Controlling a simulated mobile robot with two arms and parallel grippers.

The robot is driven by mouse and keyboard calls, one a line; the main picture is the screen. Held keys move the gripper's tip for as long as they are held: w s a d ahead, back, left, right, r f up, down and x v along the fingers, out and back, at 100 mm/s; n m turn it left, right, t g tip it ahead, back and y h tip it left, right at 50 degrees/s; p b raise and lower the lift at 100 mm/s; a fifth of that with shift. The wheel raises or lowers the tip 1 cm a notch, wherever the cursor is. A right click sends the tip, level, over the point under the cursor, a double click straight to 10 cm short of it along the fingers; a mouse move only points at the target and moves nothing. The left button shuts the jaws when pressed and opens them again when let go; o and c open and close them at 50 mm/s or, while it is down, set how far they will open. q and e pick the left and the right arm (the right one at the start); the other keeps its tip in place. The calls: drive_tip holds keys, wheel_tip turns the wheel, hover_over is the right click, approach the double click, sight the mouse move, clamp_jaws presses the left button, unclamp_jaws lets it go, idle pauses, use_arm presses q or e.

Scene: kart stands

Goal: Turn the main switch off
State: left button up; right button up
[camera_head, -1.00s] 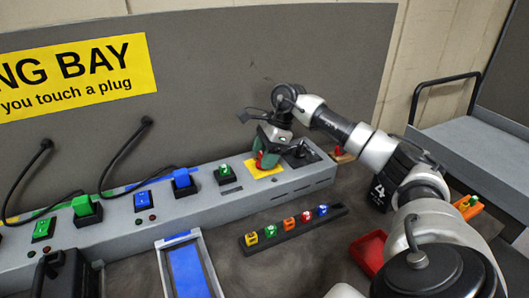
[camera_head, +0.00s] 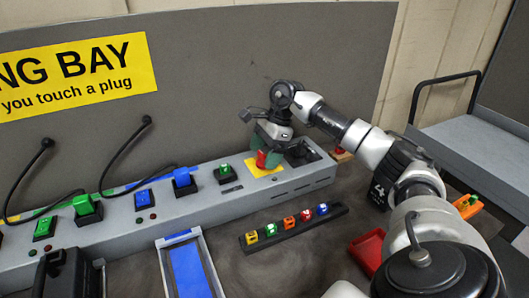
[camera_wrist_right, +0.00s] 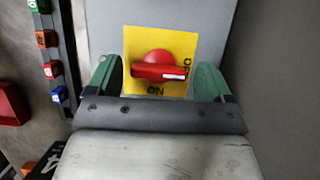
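The main switch is a red rotary knob (camera_head: 262,159) on a yellow plate (camera_head: 276,165), near the right end of the grey power strip. It also shows in the right wrist view as a red knob (camera_wrist_right: 160,72) with its bar lying crosswise. ON is printed below it, and letters at the right, partly hidden by the bar's end, look like OFF. My right gripper (camera_wrist_right: 156,80) is open, with one green finger on each side of the knob. In the wrist view both fingers look apart from it. I cannot make out my left gripper.
The grey strip (camera_head: 240,200) carries green and blue switches and plugs. A black bar with several coloured blocks (camera_head: 290,222), a blue-bottomed tray (camera_head: 186,270) and a red bin (camera_head: 368,250) lie in front. A black object (camera_head: 68,278) stands lower left. A grey panel rises behind.

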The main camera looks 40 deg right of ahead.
drive_tip(key=shift+o, duration=0.2)
drive_tip(key=v, duration=1)
drive_tip(key=shift+r, duration=0.35)
drive_tip(key=shift+s+d, duration=0.1)
drive_tip(key=shift+d, duration=0.05)
